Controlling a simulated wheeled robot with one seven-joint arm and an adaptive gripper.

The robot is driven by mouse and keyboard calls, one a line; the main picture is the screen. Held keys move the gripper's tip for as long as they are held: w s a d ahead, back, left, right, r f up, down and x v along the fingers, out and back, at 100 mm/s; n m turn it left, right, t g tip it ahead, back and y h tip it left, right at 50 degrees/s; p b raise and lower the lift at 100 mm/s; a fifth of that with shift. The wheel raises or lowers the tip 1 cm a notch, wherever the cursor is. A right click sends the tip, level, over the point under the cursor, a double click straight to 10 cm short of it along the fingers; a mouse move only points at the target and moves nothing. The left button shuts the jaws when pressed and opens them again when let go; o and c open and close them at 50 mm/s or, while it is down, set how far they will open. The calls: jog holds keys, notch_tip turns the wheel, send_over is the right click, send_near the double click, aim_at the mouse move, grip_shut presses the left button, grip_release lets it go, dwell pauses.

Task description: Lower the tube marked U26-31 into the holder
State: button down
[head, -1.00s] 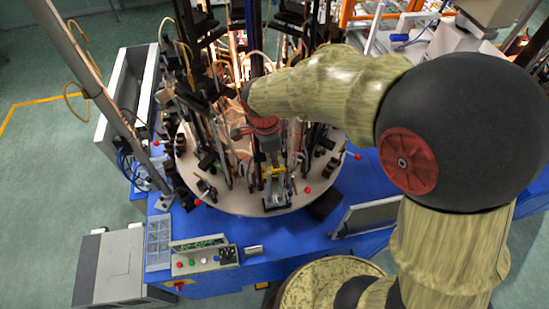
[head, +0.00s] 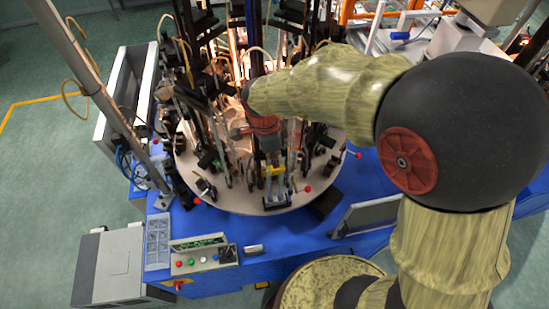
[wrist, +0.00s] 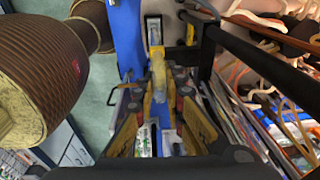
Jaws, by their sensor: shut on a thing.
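My gripper (wrist: 160,120) is shut on a tube (wrist: 158,75), which shows as a pale yellowish, see-through piece between the yellow-edged fingers in the wrist view. In the head view my gripper (head: 273,168) points down over the front of the round plate (head: 235,200). A silver, upright frame, which looks like the holder (head: 277,200), stands just below it at the plate's front edge. It also shows beyond the fingers in the wrist view (wrist: 155,32). The marking U26-31 cannot be read. The tube's lower end and any gap to the holder cannot be made out.
Dark posts, rods and cables crowd the plate around and behind my gripper. Rods with red ball ends (head: 308,188) stick out at the plate's edge. A control box with coloured buttons (head: 203,258) sits at the front left of the blue table (head: 290,245).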

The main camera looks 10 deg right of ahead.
jog(key=shift+f+b, duration=1.15)
jog(key=shift+f, duration=0.25)
dwell(0.5)
jog(key=c, duration=1.8)
grip_release()
jog(key=shift+o, duration=0.2)
jog(key=shift+r+p, duration=1.1)
jog(key=shift+r, duration=1.15)
jog(key=shift+r, duration=0.1)
notch_tip(320, 180, up, 12)
jog(key=a, duration=0.1)
jog(key=shift+s+a, duration=0.25)
jog(key=shift+s, duration=0.05)
